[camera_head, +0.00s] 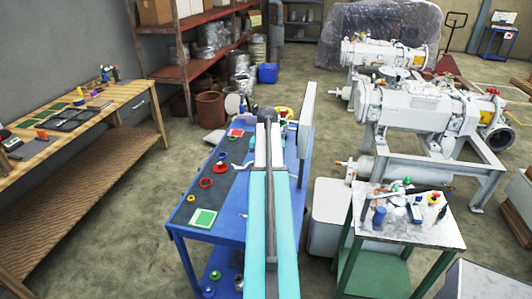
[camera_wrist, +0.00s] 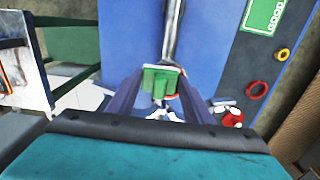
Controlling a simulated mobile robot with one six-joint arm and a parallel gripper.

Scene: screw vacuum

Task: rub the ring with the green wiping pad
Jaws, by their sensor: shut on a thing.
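My gripper (camera_wrist: 160,88) is shut on the green wiping pad (camera_wrist: 160,74) in the wrist view, holding it over the blue table. A red ring (camera_wrist: 257,90) and a smaller yellow ring (camera_wrist: 282,54) lie on the dark mat, to the right of the gripper and apart from it. In the head view, a red ring (camera_head: 206,183), another red round piece (camera_head: 221,167) and the yellow ring (camera_head: 190,198) lie on the table's left side. A red edge shows just below the pad; I cannot tell what it belongs to. My arm hides the gripper in the head view.
The blue table (camera_head: 183,217) also bears a green-and-white card (camera_head: 203,217). A red-and-white item (camera_wrist: 233,117) lies near the gripper. A cluttered green stand (camera_head: 350,222) is at the right, and a wooden bench (camera_head: 130,91) at the left.

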